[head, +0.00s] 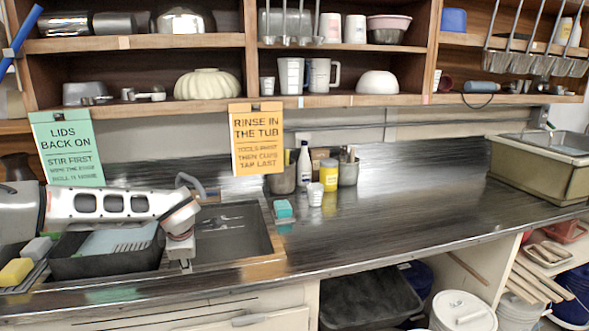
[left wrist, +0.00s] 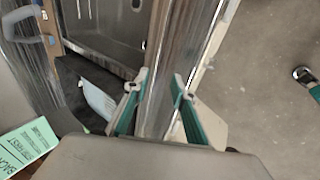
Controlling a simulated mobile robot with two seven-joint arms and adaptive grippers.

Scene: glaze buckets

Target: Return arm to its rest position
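My left arm reaches in from the left in the head view. Its gripper (head: 180,250) points down over the counter, by the strip between the dark tub and the sink. In the left wrist view the two teal-padded fingers of my left gripper (left wrist: 158,82) stand apart with nothing between them, above the counter's front edge. My right arm does not show in the head view. A pale tip with a teal part at the right edge of the left wrist view looks like part of my right gripper (left wrist: 305,76); its opening is cut off.
A dark tub (head: 80,268) and a sink (head: 235,240) lie below the left arm. A yellow sponge (head: 15,272) is at far left. Signs (head: 257,140) hang from the shelf (head: 210,107). Cups and a yellow jar (head: 329,175) stand mid-counter. The counter's right half is mostly clear.

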